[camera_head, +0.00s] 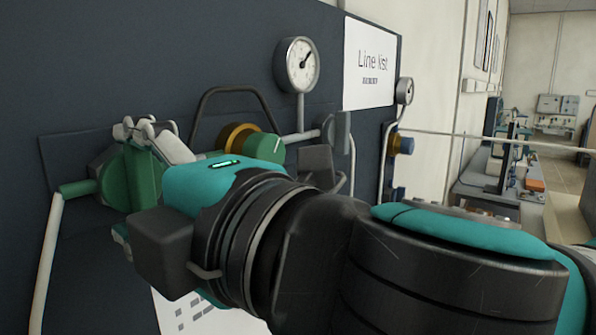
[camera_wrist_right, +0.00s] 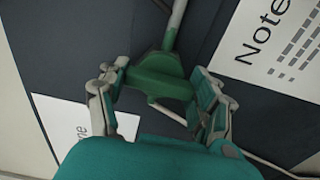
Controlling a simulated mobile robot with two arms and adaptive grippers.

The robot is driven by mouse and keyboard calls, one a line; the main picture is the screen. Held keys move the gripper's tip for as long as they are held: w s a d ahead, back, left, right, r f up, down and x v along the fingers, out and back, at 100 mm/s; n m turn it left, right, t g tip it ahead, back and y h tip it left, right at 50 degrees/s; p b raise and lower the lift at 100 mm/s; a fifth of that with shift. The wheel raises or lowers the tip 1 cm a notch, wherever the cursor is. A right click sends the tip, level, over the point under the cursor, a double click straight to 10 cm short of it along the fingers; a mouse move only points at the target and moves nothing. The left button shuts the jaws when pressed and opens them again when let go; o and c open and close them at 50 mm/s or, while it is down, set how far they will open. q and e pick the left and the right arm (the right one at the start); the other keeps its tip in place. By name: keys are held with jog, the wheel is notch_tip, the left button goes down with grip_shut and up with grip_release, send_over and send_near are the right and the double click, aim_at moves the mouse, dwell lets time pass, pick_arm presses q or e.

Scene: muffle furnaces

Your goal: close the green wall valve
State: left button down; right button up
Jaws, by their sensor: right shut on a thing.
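The green wall valve (camera_head: 112,182) is mounted on the dark panel at the left in the head view, with a white pipe running down from it. In the right wrist view its green handle (camera_wrist_right: 160,75) lies between my fingers. My right gripper (camera_head: 150,140) is at the valve and shut on this handle, with one finger on each side in the wrist view (camera_wrist_right: 157,84). In the head view, my gripper body hides part of the valve. My left gripper is in neither view.
A gauge (camera_head: 297,65), a black arched handle (camera_head: 232,92) and a brass-and-green knob (camera_head: 262,147) stick out of the panel (camera_head: 160,50) close to my right arm. A "Line list" sheet (camera_head: 368,65) hangs to the right. A bench (camera_head: 497,185) stands farther back.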

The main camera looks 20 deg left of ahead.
jog(key=shift+n, duration=0.3)
jog(key=o, duration=1.2)
jog(key=v, duration=1.2)
jog(key=shift+f, duration=0.1)
